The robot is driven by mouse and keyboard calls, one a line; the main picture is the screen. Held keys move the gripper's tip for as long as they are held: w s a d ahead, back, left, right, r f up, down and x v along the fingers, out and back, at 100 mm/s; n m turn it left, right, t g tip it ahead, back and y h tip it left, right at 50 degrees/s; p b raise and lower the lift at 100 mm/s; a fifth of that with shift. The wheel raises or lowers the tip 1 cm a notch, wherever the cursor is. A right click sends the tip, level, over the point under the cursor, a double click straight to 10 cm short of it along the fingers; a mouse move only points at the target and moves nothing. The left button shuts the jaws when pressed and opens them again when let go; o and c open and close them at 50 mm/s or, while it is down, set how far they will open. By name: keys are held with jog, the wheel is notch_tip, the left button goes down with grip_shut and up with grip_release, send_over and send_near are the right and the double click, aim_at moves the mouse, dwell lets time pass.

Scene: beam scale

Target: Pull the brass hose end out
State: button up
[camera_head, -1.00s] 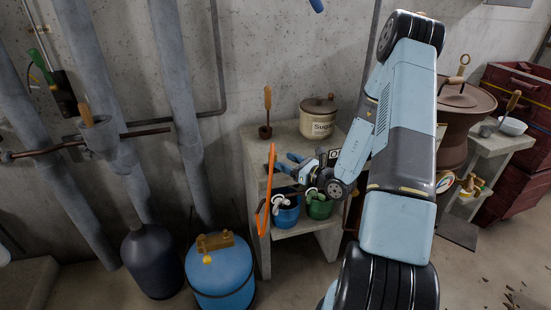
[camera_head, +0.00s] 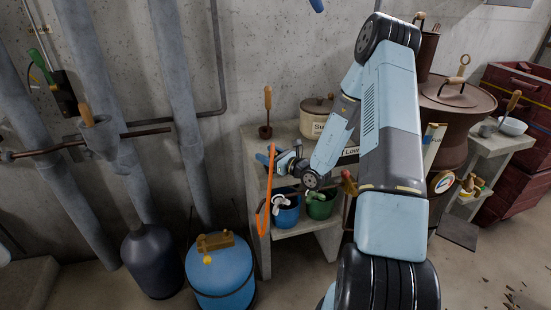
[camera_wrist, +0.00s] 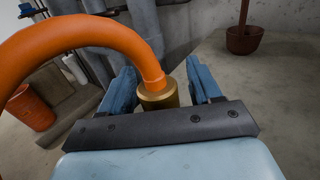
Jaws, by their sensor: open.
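The brass hose end (camera_wrist: 158,95) is a short brass collar on an orange hose (camera_wrist: 75,40), which curves up and away to the left in the wrist view. My gripper (camera_wrist: 163,70) is open, with one blue finger on each side of the brass end and visible space beside it. In the head view the orange hose (camera_head: 268,190) hangs as a narrow loop at the left side of the concrete shelf. My gripper (camera_head: 271,158) is at its upper part there, and the brass end cannot be made out. What the brass end sits in is hidden in the wrist view.
The concrete shelf (camera_head: 252,150) bears a wooden-handled tool (camera_head: 267,112) and a lidded pot (camera_head: 313,108), partly behind my arm. A blue bucket (camera_head: 288,214) and a green bucket (camera_head: 321,208) stand below my gripper. A blue tank (camera_head: 222,275) stands on the floor at left.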

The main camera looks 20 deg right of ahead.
jog(key=c, duration=1.1)
jog(key=shift+r, duration=0.15)
jog(key=shift+r, duration=0.25)
notch_tip(320, 180, up, 2)
jog(key=shift+r, duration=0.1)
jog(key=s+d+r, duration=0.2)
jog(key=d+r, duration=0.1)
jog(key=d, duration=0.1)
jog(key=s+d+r, duration=0.2)
jog(key=d+r, duration=0.1)
jog(key=d, duration=0.1)
jog(key=s+d+r, duration=0.3)
jog(key=d+r, duration=0.1)
jog(key=shift+s, duration=0.1)
